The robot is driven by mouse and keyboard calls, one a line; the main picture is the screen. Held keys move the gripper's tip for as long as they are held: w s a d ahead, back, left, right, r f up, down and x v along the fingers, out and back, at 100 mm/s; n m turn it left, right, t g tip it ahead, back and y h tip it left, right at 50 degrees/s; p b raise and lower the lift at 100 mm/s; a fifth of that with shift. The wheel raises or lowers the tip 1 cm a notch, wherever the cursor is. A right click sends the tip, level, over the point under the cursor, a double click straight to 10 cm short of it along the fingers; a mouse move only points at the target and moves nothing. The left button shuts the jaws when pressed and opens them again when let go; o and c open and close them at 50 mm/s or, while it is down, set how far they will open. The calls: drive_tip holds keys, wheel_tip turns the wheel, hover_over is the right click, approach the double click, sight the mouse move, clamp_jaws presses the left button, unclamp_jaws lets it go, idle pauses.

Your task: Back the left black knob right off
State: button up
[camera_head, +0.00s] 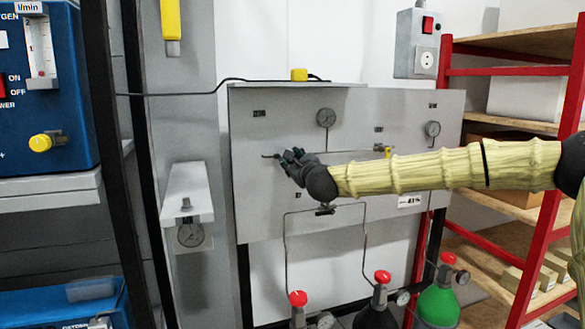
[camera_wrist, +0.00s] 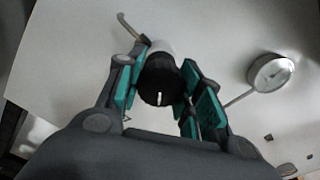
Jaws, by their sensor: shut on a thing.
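The left black knob (camera_wrist: 161,84) sits between the two fingers of my gripper (camera_wrist: 160,92) in the wrist view. It is round and black with a white mark on its face, and a pale collar shows behind it. My gripper is shut on the knob, with green pads on either side. In the head view my gripper (camera_head: 291,158) is at the left part of the grey panel (camera_head: 262,200), and it hides the knob there. A bent metal pipe end (camera_wrist: 128,24) sticks out beside the knob at the upper left.
A gauge (camera_wrist: 271,72) is right of the knob; the panel's upper gauge (camera_head: 326,118) shows in the head view. A yellow-handled valve (camera_head: 383,151) is behind my arm. Gas cylinders with red caps (camera_head: 383,277) stand below. A red shelf rack (camera_head: 545,210) is at right.

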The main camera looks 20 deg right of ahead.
drive_tip(key=n+b, duration=0.3)
drive_tip(key=n, duration=0.3)
drive_tip(key=shift+n+b, duration=0.3)
drive_tip(key=shift+b, duration=0.1)
drive_tip(key=n+b, duration=0.1)
drive_tip(key=n, duration=0.2)
drive_tip(key=shift+n, duration=0.3)
drive_tip(key=n+b, duration=0.1)
drive_tip(key=n, duration=0.2)
drive_tip(key=shift+n+b, duration=0.3)
drive_tip(key=shift+b, duration=0.1)
drive_tip(key=n+b, duration=0.2)
drive_tip(key=n, duration=0.5)
drive_tip(key=n+b, duration=0.3)
drive_tip(key=n, duration=0.3)
drive_tip(key=shift+n, duration=0.4)
drive_tip(key=o, duration=1)
drive_tip(key=shift+o, duration=0.2)
